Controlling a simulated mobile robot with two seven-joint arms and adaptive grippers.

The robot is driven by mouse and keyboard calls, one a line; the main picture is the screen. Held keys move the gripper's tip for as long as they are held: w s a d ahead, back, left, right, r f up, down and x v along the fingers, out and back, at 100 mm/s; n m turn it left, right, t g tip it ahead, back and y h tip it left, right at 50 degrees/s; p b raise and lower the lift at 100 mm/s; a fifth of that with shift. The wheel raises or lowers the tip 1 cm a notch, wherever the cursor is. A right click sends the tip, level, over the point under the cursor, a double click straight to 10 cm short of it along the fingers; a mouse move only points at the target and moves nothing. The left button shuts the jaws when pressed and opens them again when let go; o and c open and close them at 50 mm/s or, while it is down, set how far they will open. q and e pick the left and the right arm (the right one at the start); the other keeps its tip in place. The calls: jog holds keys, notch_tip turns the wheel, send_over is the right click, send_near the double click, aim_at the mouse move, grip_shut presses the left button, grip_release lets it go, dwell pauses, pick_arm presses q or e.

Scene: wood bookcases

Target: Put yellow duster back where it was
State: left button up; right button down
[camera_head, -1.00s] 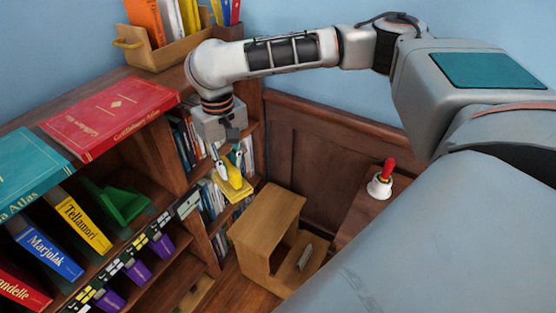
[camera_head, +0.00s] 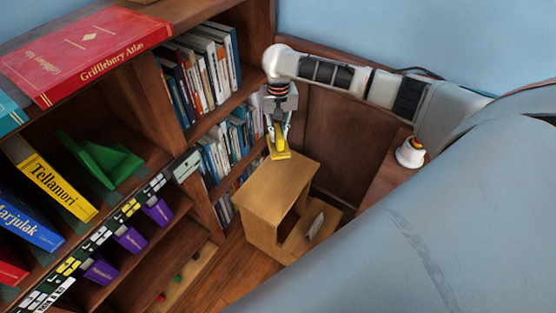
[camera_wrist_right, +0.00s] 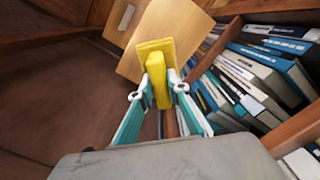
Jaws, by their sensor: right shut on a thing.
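The yellow duster (camera_head: 281,154) hangs from my right gripper (camera_head: 278,136), whose fingers are shut on its upper part. In the head view it is just over the far top edge of the wooden step stool (camera_head: 272,182); I cannot tell if it touches. In the right wrist view the duster (camera_wrist_right: 155,62) sits between the two fingertips of my right gripper (camera_wrist_right: 158,92), with its flat yellow base away from me. The stool top (camera_wrist_right: 168,28) is beyond it. My left gripper is not in view.
A bookcase with rows of books (camera_head: 232,140) stands close to the left of the gripper. A red atlas (camera_head: 85,50) lies on top of the left bookcase. A bell (camera_head: 410,152) stands on a wooden surface at right. Dark wall panelling (camera_head: 345,135) is behind the arm.

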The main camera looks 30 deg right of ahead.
notch_tip(320, 180, down, 20)
jog(key=b, duration=0.8)
jog(key=shift+f, duration=0.15)
jog(key=shift+r, duration=0.25)
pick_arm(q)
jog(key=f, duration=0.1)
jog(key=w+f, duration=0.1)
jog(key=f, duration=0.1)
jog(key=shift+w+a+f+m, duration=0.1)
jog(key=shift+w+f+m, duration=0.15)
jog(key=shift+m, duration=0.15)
pick_arm(e)
jog(key=shift+f, duration=0.15)
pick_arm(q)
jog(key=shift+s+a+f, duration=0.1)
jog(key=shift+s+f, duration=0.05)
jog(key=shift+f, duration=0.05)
pick_arm(e)
jog(key=c, duration=1.9)
grip_release()
